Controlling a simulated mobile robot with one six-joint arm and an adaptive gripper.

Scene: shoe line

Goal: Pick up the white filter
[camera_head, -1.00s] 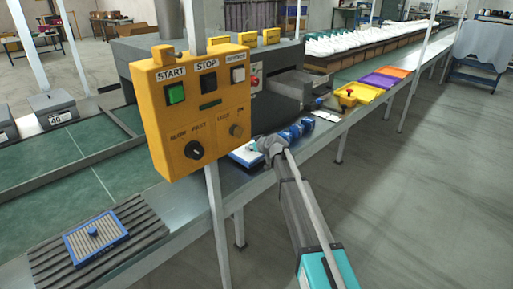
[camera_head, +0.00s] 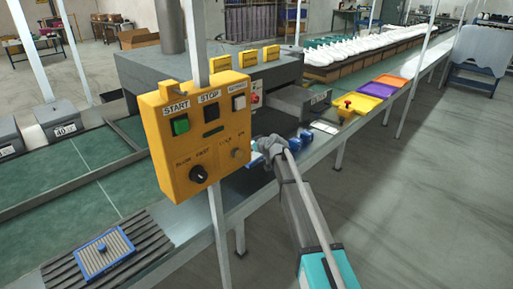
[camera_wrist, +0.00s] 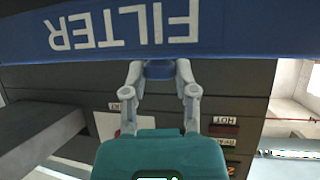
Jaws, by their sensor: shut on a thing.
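In the wrist view a blue filter frame (camera_wrist: 180,32) with the word FILTER upside down in white fills the top of the picture. My gripper (camera_wrist: 160,70) is shut on the blue knob below this frame. The filter's white face does not show there. In the head view my gripper (camera_head: 266,148) is just right of the yellow control panel. A small blue and white part of the filter (camera_head: 256,160) shows beside it; the panel and gripper hide the rest.
The yellow control panel (camera_head: 198,137) on its post stands close left of my gripper. Another blue-framed filter (camera_head: 104,253) lies on a ribbed mat (camera_head: 60,272) at front left. A grey machine (camera_head: 150,75) stands behind.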

